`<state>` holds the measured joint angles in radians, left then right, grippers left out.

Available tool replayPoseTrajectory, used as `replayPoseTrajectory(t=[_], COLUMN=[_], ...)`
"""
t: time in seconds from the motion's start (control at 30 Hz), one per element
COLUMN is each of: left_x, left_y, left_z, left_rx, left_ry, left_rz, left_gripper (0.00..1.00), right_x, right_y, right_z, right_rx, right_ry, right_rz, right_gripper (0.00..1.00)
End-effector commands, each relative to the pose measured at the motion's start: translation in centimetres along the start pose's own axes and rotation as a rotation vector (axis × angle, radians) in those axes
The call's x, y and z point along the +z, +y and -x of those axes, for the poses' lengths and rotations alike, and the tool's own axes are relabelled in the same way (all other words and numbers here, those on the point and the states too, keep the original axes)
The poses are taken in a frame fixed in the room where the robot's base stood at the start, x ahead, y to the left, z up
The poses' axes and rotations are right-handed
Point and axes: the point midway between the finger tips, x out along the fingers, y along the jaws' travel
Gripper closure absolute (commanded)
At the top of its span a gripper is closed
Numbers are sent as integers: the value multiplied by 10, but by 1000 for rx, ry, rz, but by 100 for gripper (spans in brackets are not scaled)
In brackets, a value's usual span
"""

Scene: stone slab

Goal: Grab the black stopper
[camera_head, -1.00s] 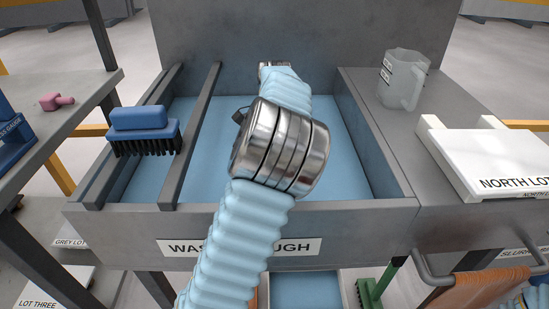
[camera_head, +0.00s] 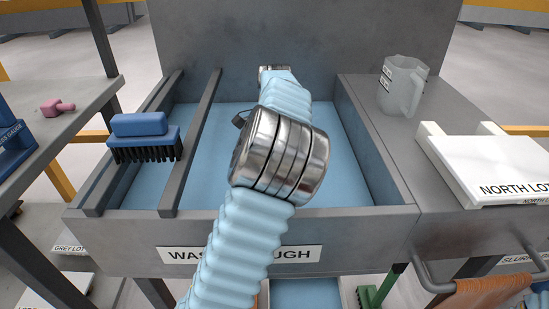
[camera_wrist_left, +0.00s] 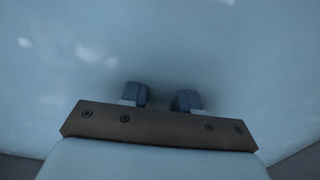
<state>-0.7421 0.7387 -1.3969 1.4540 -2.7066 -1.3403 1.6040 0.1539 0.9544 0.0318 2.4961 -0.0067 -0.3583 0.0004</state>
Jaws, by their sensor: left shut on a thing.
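My left arm, in a pale blue ribbed sleeve with a metal joint, reaches over the wash trough (camera_head: 300,214) in the head view and hides its own gripper there. In the left wrist view my left gripper (camera_wrist_left: 162,97) points at the pale blue surface of the trough. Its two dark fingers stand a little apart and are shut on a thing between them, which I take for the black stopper. The stopper itself cannot be made out in either view. My right gripper is not in view.
A blue brush (camera_head: 143,136) rests across the bars at the trough's left. A grey jug (camera_head: 403,86) and a white NORTH LOT block (camera_head: 490,160) stand on the right bench. A pink object (camera_head: 57,107) lies on the left shelf. The trough's right side looks clear.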

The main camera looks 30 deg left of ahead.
Motion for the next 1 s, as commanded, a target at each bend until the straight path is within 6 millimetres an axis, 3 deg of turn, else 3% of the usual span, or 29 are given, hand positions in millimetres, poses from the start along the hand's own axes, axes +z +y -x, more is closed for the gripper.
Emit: replayPoseTrajectory(t=[0.37, 1.0], left_x=[-1, -6], left_y=[2, 155], left_z=[64, 61], left_rx=[-2, -1], left_ry=[0, -1], left_rz=[-2, -3], left_gripper=[100, 100], right_x=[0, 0], right_y=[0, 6], right_z=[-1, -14], right_rx=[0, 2], right_ry=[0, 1], right_rz=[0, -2], right_gripper=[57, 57])
